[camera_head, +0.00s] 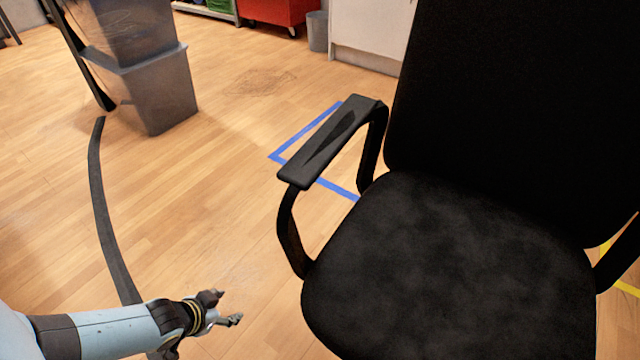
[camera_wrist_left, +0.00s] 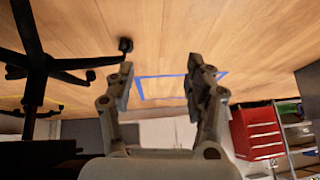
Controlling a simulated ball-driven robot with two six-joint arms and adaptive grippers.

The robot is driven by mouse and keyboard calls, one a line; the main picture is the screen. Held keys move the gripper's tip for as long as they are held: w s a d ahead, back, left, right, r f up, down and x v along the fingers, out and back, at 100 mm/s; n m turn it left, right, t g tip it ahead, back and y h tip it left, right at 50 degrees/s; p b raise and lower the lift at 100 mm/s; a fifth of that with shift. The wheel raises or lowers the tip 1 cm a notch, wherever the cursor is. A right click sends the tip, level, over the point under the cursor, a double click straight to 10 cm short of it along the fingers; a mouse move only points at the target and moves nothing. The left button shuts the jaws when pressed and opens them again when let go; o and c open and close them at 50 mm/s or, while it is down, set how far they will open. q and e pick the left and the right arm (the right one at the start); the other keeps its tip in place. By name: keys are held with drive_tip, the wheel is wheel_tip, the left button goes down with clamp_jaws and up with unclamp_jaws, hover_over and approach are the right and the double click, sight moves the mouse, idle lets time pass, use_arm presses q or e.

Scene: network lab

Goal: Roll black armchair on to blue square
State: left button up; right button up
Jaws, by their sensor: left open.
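The black armchair (camera_head: 450,270) fills the right half of the head view, its seat and left armrest (camera_head: 330,145) close to me. The blue square (camera_head: 275,156) is a taped outline on the floor behind the armrest, partly hidden by the chair. My left gripper (camera_head: 226,305) is open and empty at the lower left, apart from the chair. In the left wrist view, the open fingers (camera_wrist_left: 160,85) frame part of the blue outline (camera_wrist_left: 150,76), and the chair's wheeled base (camera_wrist_left: 40,65) is at the left. My right gripper is not in view.
Stacked grey bins (camera_head: 150,85) stand at the upper left. A dark curved strip (camera_head: 105,210) lies on the floor left of the gripper. A red cabinet (camera_head: 280,12), a grey waste bin (camera_head: 317,31) and a white cabinet (camera_head: 370,35) are at the back. Floor between bins and chair is clear.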

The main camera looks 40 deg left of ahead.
use_arm(q)
drive_tip(key=w+a+r+t+h+b, duration=0.1)
drive_tip(key=w+r+t+b, duration=0.1)
drive_tip(key=w+b, duration=0.35)
drive_tip(key=w+a+r+t+h+b, duration=0.1)
drive_tip(key=w+t+b, duration=0.15)
drive_tip(key=w, duration=0.65)
drive_tip(key=w+a+r+t+h+b, duration=0.1)
drive_tip(key=w+r+t+b, duration=0.15)
drive_tip(key=w, duration=0.55)
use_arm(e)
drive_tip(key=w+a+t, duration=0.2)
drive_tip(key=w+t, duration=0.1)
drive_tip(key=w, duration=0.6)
use_arm(q)
drive_tip(key=w+d+r+m+t+h+b, duration=0.2)
drive_tip(key=w+d+r+m+h+b, duration=0.2)
drive_tip(key=w+r+b, duration=0.4)
drive_tip(key=w+d+r+h, duration=0.1)
drive_tip(key=h, duration=0.1)
drive_tip(key=shift+t+h, duration=0.4)
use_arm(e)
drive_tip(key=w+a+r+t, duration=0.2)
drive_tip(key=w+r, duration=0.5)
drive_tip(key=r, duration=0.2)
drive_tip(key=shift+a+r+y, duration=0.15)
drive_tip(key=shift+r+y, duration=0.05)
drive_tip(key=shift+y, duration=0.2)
